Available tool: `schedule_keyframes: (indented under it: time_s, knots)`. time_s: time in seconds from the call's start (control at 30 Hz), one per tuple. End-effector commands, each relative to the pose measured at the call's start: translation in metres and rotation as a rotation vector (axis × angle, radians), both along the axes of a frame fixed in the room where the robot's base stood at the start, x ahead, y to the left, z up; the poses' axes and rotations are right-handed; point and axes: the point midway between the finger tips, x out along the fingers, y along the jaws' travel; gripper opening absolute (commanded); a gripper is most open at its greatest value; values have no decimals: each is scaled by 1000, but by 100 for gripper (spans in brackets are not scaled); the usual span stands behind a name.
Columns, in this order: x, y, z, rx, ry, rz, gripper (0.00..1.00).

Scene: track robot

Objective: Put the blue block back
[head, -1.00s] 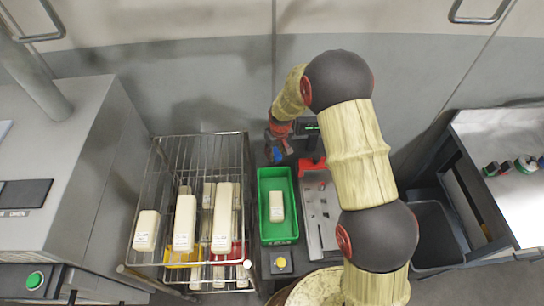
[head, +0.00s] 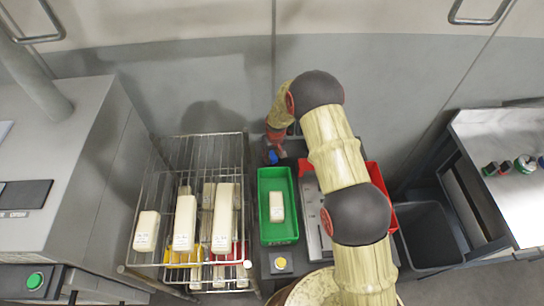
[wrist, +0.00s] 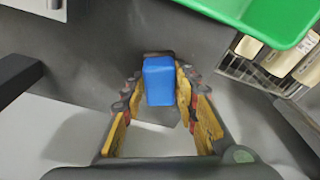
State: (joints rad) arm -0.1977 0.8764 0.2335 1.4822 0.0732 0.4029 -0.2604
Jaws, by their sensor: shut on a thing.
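The blue block (wrist: 159,82) is between the fingers of my gripper (wrist: 160,92) in the wrist view. My gripper is shut on it. In the head view, the blue block (head: 272,156) shows as a small blue patch at the end of my gripper (head: 274,150), just behind the far end of the green tray. My arm hides part of the area to the right.
The green tray (head: 264,234) holds one cream block (head: 277,206). A wire rack (head: 160,190) with several cream blocks stands to its left. A red bin (head: 374,176) is partly hidden behind my arm. A dark open bin (head: 428,236) stands at right.

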Motion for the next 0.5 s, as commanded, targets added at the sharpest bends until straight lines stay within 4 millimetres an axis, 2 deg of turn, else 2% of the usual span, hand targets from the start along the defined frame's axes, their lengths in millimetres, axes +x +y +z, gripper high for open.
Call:
schedule_keyframes:
  time_s: [0.23, 0.27, 0.5]
  knots:
    - [-1, 0, -4, 0, 1, 0, 2]
    - [-1, 0, -3, 0, 1, 0, 31]
    - [-1, 0, -3, 0, 1, 0, 45]
